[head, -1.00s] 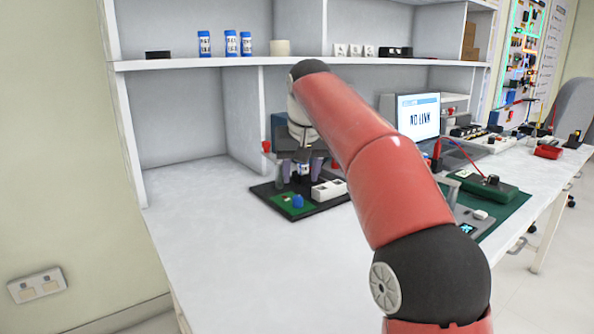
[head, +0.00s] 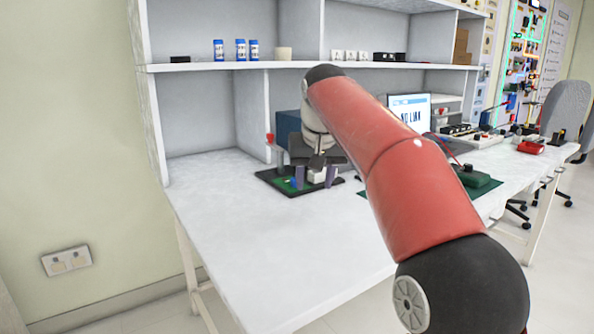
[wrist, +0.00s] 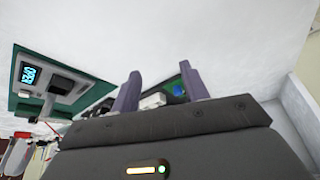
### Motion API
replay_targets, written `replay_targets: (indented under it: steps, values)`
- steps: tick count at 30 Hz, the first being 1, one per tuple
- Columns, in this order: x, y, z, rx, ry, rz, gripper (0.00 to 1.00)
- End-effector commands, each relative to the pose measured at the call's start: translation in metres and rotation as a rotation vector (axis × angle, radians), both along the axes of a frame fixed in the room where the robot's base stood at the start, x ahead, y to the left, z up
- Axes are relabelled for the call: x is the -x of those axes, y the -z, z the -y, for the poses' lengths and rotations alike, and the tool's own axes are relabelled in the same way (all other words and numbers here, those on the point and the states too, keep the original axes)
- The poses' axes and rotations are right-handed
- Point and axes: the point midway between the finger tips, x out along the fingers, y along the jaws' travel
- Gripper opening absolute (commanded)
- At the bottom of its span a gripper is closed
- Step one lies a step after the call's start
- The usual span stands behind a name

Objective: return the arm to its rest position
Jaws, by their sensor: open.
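My red arm reaches over the white bench, and my gripper (head: 315,180) hangs in front of the black tray (head: 268,178). In the wrist view, my gripper's two purple fingers (wrist: 160,84) stand apart with nothing held between them. Beyond them lie a white block (wrist: 152,101), a blue piece (wrist: 178,90) and part of a green board (wrist: 186,72). In the head view the gripper hides part of the tray and the white block on it.
The bench top (head: 240,230) is bare at the front left. A shelf (head: 300,64) with blue cans (head: 240,49) runs above the arm. Chairs stand beyond.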

Motion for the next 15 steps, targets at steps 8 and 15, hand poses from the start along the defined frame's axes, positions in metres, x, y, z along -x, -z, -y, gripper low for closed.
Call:
replay_targets:
  steps: [8,15]
  values:
    - [0.034,-0.001,0.016,0.015,0.007,0.016,0.45]
    - [0.087,0.01,0.04,0.029,0.021,0.033,0.45]
